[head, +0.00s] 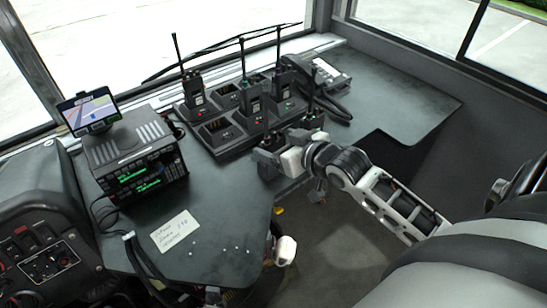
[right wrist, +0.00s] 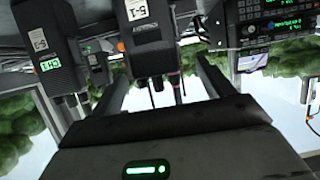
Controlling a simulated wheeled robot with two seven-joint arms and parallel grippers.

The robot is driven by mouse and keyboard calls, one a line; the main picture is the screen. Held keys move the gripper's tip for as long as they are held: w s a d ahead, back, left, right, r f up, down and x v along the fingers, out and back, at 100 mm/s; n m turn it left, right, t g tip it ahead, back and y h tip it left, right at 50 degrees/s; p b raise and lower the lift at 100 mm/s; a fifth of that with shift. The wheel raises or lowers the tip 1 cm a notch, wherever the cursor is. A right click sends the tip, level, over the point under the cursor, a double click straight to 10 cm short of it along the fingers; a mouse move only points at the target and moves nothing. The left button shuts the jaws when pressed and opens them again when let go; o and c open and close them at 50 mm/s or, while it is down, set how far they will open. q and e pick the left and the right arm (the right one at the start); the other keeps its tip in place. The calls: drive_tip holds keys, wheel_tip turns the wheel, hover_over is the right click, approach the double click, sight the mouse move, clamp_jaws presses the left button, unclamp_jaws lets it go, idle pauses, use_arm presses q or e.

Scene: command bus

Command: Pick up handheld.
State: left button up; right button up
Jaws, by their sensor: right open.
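Several black handhelds with antennas stand upright in a dark charging dock (head: 236,146) on the desk. One is at the left (head: 193,88), one in the middle (head: 250,98), and one at the back right (head: 284,82). My right gripper (head: 279,150) is open at the dock's front edge and partly covers it. In the right wrist view, one labelled handheld (right wrist: 150,38) appears at the top, beyond and between the open fingers (right wrist: 160,88). Another with a green display (right wrist: 46,65) is outside the fingers at the left. I cannot tell contact. My left gripper is not identifiable.
A radio console (head: 135,155) with green displays and a small screen (head: 88,110) stands left of the dock. A paper note (head: 174,231) lies on the front desk. The desk's right side is clear; a seat (head: 450,285) is at lower right.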

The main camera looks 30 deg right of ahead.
sight(271, 140)
drive_tip(key=x, duration=0.5)
drive_tip(key=shift+d+f+p, duration=0.15)
drive_tip(key=shift+d+p, duration=0.1)
drive_tip(key=shift+p, duration=0.05)
drive_tip(key=c, duration=1.5)
drive_tip(key=shift+r, duration=0.2)
drive_tip(key=shift+r, duration=1.45)
drive_tip(key=s+d+r, duration=0.2)
drive_tip(key=s+r, duration=0.1)
drive_tip(key=s, duration=0.1)
drive_tip(key=s+d+r, duration=0.2)
drive_tip(key=s+r, duration=0.1)
drive_tip(key=s, duration=0.1)
drive_tip(key=s+d+r, duration=0.2)
drive_tip(key=s+r, duration=0.2)
drive_tip(key=shift+s+d+b, duration=0.15)
drive_tip(key=shift+d+b, duration=0.2)
drive_tip(key=shift+b, duration=0.05)
